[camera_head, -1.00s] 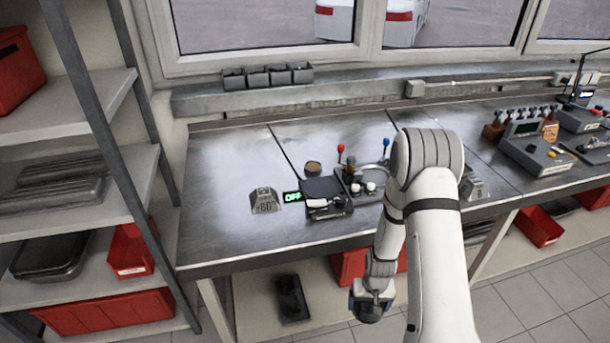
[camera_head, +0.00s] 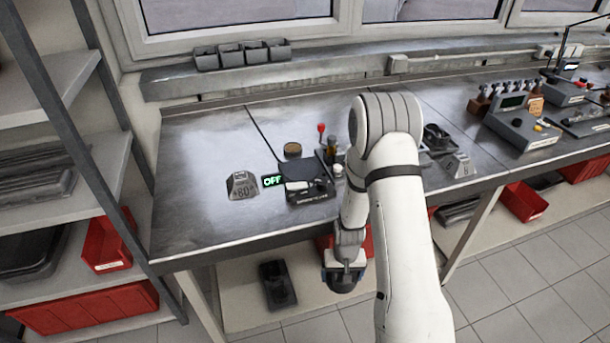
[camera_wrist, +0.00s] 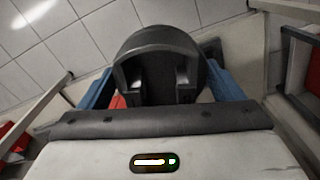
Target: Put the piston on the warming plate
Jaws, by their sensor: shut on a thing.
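My gripper (camera_head: 343,262) hangs low in front of the bench's front edge, below the bench top. In the wrist view its blue fingers (camera_wrist: 160,88) are shut on the piston (camera_wrist: 158,42), a dark grey round part with an open, hollow side. The piston (camera_head: 343,284) shows small and dark under the gripper in the head view. The warming plate (camera_head: 298,172) appears to be the dark flat-topped unit on the bench, beside a green "OFF" display (camera_head: 272,181). Its flat top looks bare. My arm hides part of the bench to its right.
A grey weight block marked 80 (camera_head: 243,186) stands left of the display. A round tin (camera_head: 292,150) and a red-knobbed lever (camera_head: 321,129) stand behind. Another block (camera_head: 459,166) is on the right. The bench's left part (camera_head: 195,150) is clear. A shelf (camera_head: 60,190) stands left.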

